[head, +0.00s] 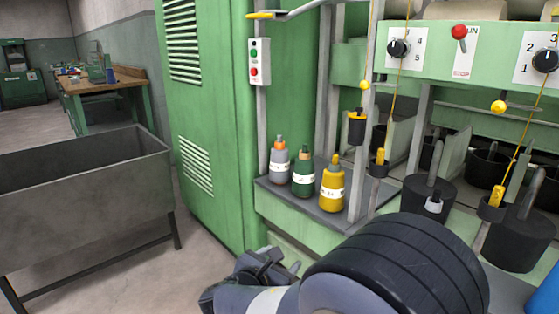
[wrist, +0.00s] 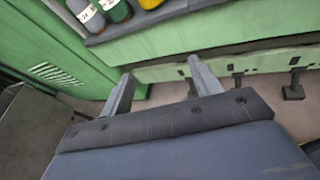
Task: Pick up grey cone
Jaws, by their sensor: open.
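The grey cone (head: 279,164) stands upright at the left end of a row of cones on a grey ledge (head: 325,214). It has a white label and an orange tip. In the wrist view the grey cone (wrist: 86,16) is at the top left, partly cut off by the frame edge. My gripper (head: 272,266) is below and in front of the ledge in the head view, partly hidden by my arm. In the wrist view my gripper (wrist: 160,70) is open, with nothing between its two fingers, apart from the cone.
A green cone (head: 303,174) stands just right of the grey one, then a yellow cone (head: 332,186). A green cabinet (head: 208,120) rises at the left. A grey metal bin (head: 85,200) stands farther left.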

